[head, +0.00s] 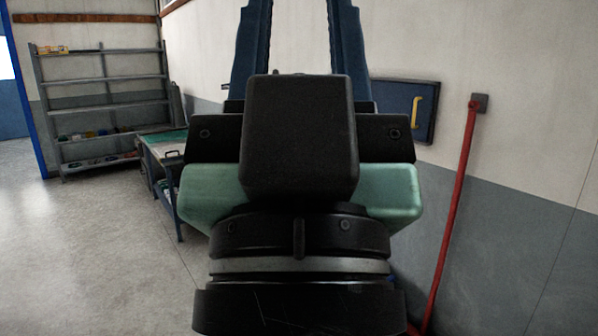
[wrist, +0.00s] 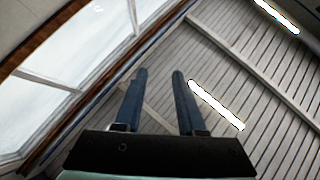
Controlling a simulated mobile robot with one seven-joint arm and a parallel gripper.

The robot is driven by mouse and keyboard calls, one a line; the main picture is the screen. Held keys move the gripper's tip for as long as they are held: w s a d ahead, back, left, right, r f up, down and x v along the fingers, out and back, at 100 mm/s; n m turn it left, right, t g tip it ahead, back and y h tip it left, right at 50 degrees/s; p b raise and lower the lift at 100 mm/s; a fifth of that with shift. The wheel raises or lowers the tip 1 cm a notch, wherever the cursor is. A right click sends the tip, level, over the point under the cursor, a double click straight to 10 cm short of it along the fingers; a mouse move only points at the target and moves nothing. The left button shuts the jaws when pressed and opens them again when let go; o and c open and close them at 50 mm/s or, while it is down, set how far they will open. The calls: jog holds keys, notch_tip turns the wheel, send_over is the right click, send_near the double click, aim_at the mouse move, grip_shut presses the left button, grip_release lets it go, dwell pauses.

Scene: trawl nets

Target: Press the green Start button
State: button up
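My gripper (head: 301,40) fills the middle of the head view, pointing up, with its two blue fingers apart and the tips cut off by the top edge. In the wrist view the gripper (wrist: 159,76) is open and empty, its fingers aimed at the ceiling. No green Start button shows in either view. My gripper and wrist hide the middle of the head view. A dark blue wall box (head: 384,109) with a yellow handle (head: 415,112) is to the right of my gripper, partly behind it; I see no green button on its visible part.
A red pipe (head: 452,215) runs down the wall at right. A workbench (head: 163,139) with a green top stands left of my gripper. A grey shelf (head: 104,78) stands at the back left. The floor (head: 85,240) at left is clear. The wrist view shows ceiling slats (wrist: 245,60) and lights.

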grip_shut()
dwell(1.2)
